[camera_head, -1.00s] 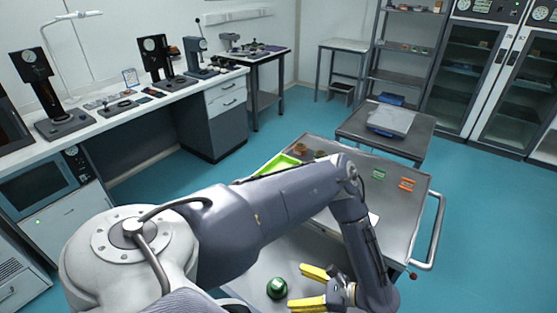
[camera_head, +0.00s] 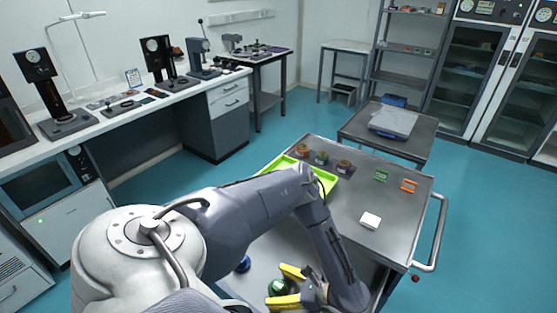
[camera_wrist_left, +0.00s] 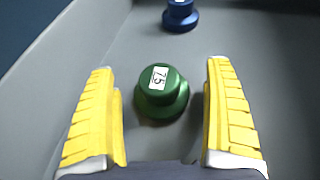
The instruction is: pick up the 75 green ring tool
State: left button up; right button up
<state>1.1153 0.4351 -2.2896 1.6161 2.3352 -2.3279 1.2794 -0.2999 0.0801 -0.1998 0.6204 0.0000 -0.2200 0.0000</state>
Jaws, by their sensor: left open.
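The green ring tool (camera_wrist_left: 162,92) stands upright on the grey cart surface, with a white label reading 75 on its top. In the head view the green tool (camera_head: 278,287) is partly hidden by my left gripper (camera_head: 284,284). In the left wrist view my left gripper (camera_wrist_left: 163,105) is open, with its yellow fingers apart on either side of the green tool. No contact between fingers and tool shows. My right gripper is not in view.
A blue ring tool (camera_wrist_left: 181,15) stands beyond the green one; in the head view the blue tool (camera_head: 243,264) is beside my arm. A green tray (camera_head: 325,180), orange holder (camera_head: 408,186), green holder (camera_head: 381,176) and white block (camera_head: 370,220) are on the cart's upper surface.

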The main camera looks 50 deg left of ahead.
pick_arm(q)
jog(key=c, duration=1.3)
jog(key=shift+r, duration=0.1)
